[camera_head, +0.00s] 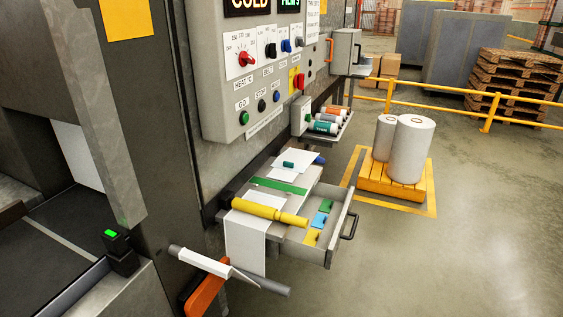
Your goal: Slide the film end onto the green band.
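A green band (280,186) lies across the grey work shelf, behind a yellow roller (270,212). A white film strip (246,245) hangs over the shelf's front edge and runs up under the yellow roller. Its upper part shows between the roller and the green band; I cannot tell exactly where its end lies relative to the band. Neither of my grippers shows in the head view.
An open drawer (327,255) with coloured pieces sticks out right of the shelf. A grey rod (262,285) and an orange lever (206,291) are below. A control panel (255,80) stands above. Open floor (450,250) lies right.

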